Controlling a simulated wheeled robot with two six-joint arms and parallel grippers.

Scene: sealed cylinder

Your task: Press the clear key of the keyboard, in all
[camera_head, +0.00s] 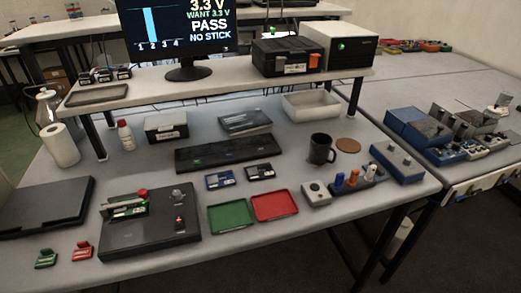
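A long black keyboard-like bar (225,154) lies on the middle of the workbench, below the raised shelf. Small coloured marks show on its top, but its keys are too small to read, so I cannot tell which one is the clear key. The monitor (178,30) on the shelf reads 3.3 V, WANT 3.3 V, PASS, NO STICK, with one tall light-blue bar over a row of numbers. Neither of my grippers is in view, and nothing touches the keyboard.
In front of the keyboard lie two small dark modules (260,171), a green tray (231,215) and a red tray (275,205). A black test box (150,235) stands at front left. A black mug (321,149) stands to the right. A dark flat case (246,121) lies behind.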

